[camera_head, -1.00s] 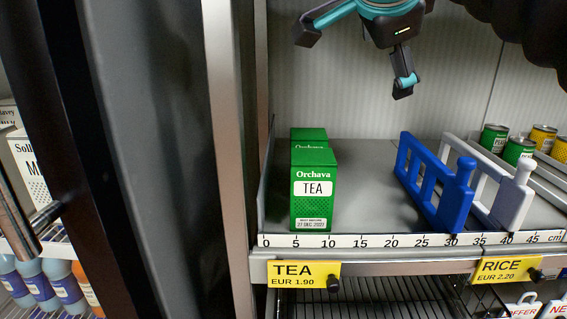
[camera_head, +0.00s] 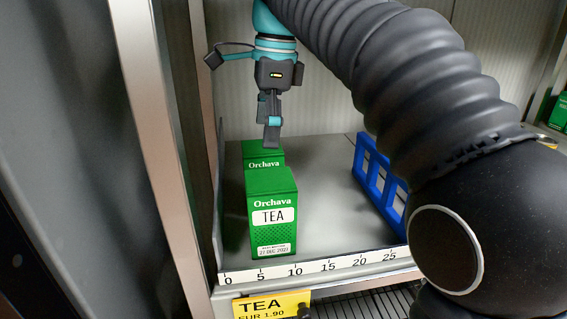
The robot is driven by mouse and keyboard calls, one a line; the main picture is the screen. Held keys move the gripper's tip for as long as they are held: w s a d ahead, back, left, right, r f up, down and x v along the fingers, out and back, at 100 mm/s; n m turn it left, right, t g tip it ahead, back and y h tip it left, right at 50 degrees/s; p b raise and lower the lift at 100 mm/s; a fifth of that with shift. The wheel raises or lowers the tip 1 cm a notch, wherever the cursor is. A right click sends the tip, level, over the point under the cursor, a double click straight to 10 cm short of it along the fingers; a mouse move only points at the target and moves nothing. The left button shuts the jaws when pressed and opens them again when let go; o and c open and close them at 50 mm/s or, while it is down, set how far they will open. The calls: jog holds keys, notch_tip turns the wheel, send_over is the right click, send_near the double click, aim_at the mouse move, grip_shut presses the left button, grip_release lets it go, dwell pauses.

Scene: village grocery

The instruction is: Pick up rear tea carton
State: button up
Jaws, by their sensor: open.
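Two green Orchava tea cartons stand one behind the other at the left of the shelf. The rear tea carton (camera_head: 262,158) shows only its upper part; the front tea carton (camera_head: 272,205) hides most of its face. My gripper (camera_head: 242,102) is open and empty, above and behind the cartons' line of view. Whether that finger touches the carton cannot be told.
The metal cabinet post (camera_head: 150,130) stands close left of the cartons. A blue divider (camera_head: 378,180) stands to the right, partly behind my arm. Bare shelf (camera_head: 325,190) lies between cartons and divider. A centimetre strip (camera_head: 330,267) and a yellow TEA label (camera_head: 270,305) run along the front.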

aim_at(261, 165)
jog(key=shift+s+a+f+b, duration=0.1)
jog(key=shift+a+f+b, duration=0.15)
jog(key=shift+f, duration=0.95)
jog(key=shift+s+a+f+b, duration=0.1)
jog(key=shift+f+b, duration=0.3)
jog(key=shift+f, duration=0.75)
jog(key=shift+s+a+f+b, duration=0.1)
jog(key=shift+a+f+b, duration=0.15)
jog(key=shift+f, duration=0.95)
jog(key=shift+c, duration=0.3)
jog(key=c, duration=1.2)
